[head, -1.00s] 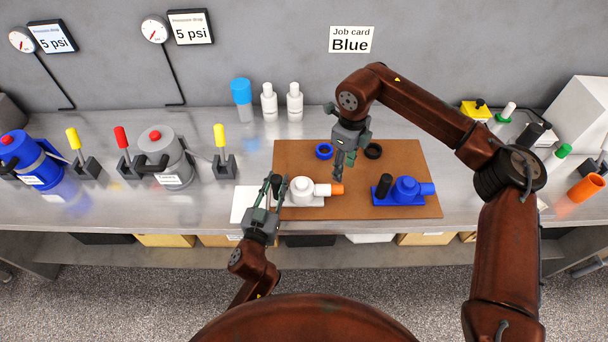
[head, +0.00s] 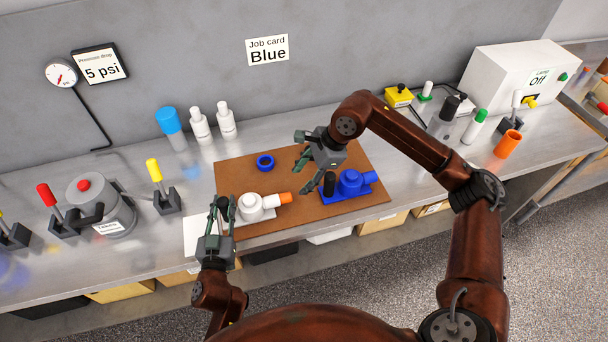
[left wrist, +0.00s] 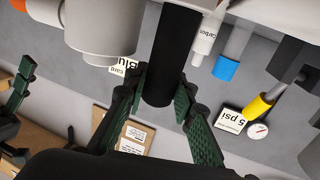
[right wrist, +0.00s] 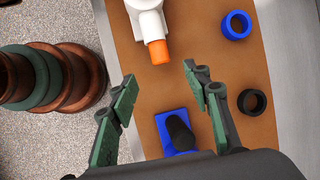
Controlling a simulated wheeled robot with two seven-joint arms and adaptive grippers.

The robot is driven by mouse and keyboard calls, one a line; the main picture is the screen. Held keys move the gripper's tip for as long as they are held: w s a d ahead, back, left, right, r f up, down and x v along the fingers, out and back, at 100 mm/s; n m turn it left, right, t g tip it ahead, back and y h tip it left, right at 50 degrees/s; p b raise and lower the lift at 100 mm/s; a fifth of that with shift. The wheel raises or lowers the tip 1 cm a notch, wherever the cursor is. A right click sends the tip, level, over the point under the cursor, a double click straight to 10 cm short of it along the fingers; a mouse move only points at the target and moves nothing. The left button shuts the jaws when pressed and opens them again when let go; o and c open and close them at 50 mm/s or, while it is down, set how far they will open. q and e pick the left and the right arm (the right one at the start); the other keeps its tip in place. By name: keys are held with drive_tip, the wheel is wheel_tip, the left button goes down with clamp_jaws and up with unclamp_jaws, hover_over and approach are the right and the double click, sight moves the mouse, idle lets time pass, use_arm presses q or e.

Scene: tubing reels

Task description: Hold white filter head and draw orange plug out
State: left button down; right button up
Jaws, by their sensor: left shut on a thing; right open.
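The white filter head (head: 251,207) sits at the front left of the brown mat, with the orange plug (head: 285,197) in its right-hand port. Both also show in the right wrist view, the head (right wrist: 147,20) above the plug (right wrist: 159,53). My left gripper (head: 219,212) is shut on the black handle (left wrist: 172,60) at the left of the white head. My right gripper (head: 301,155) is open and empty above the mat, behind and right of the plug. In the right wrist view the plug lies beyond the gap between its fingertips (right wrist: 158,80).
A blue filter head (head: 351,182) with a black handle stands right of the white one. A blue ring (head: 265,162) and a black ring (right wrist: 252,101) lie on the brown mat (head: 235,178). White bottles (head: 226,120) stand behind. The job card (head: 267,51) reads Blue.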

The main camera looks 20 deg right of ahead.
sight(289, 195)
drive_tip(key=x, duration=1.1)
drive_tip(key=shift+c, duration=0.3)
drive_tip(key=shift+d, duration=0.15)
clamp_jaws()
